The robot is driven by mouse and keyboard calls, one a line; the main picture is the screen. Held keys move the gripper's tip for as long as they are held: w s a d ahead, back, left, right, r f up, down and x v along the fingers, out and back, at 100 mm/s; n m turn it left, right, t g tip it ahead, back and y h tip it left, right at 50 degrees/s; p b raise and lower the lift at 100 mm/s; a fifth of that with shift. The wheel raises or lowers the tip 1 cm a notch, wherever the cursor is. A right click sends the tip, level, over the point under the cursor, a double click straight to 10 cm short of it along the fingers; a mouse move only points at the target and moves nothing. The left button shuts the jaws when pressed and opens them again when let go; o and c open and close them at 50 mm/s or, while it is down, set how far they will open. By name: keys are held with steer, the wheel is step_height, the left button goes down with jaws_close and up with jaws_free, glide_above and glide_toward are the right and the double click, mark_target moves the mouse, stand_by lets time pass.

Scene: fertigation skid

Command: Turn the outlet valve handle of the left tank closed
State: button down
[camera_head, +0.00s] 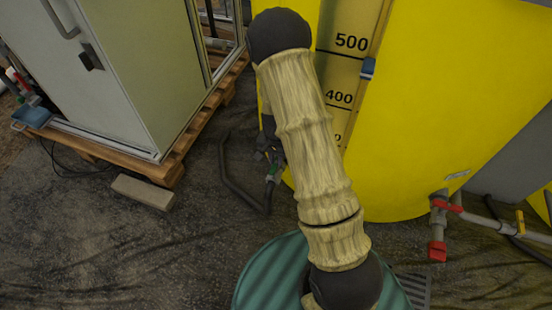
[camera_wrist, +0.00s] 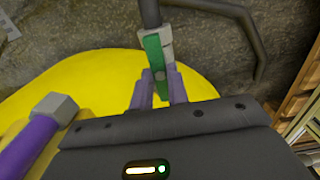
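The outlet valve has a green handle (camera_wrist: 155,54) and a light grey body (camera_wrist: 167,45) on a dark pipe. In the wrist view the handle lies roughly in line with that pipe. My gripper (camera_wrist: 160,82) has its two purple fingers close on either side of the handle's near end, with no clear gap; it looks shut on it. In the head view the green handle (camera_head: 273,172) shows small at the foot of the yellow tank (camera_head: 450,90), left of my arm. My arm hides part of the tank front, and the fingers are not clear there.
A grey cabinet (camera_head: 110,70) stands on a wooden pallet (camera_head: 165,170) at the left, with a pale block (camera_head: 143,191) before it. A black hose (camera_head: 238,187) lies on the floor near the valve. Red-handled valve piping (camera_head: 438,225) is at the right. The lower left floor is clear.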

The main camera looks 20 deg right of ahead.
steer(key=shift+r+m+p, duration=0.2)
steer(key=shift+m+p, duration=0.2)
steer(key=shift+p, duration=0.45)
steer(key=m+p, duration=0.2)
steer(key=p, duration=0.2)
steer(key=shift+r+m, duration=0.15)
steer(key=shift+m, duration=0.15)
steer(key=m+p, duration=0.5)
steer(key=p, duration=0.1)
steer(key=m+p, duration=0.4)
steer(key=m, duration=0.1)
steer(key=shift+p, duration=0.4)
steer(key=m+p, duration=0.2)
steer(key=m, duration=0.1)
steer(key=m+p, duration=0.1)
steer(key=shift+f+m, duration=0.3)
steer(key=c, duration=1.4)
jaws_free()
steer(key=shift+o, duration=0.2)
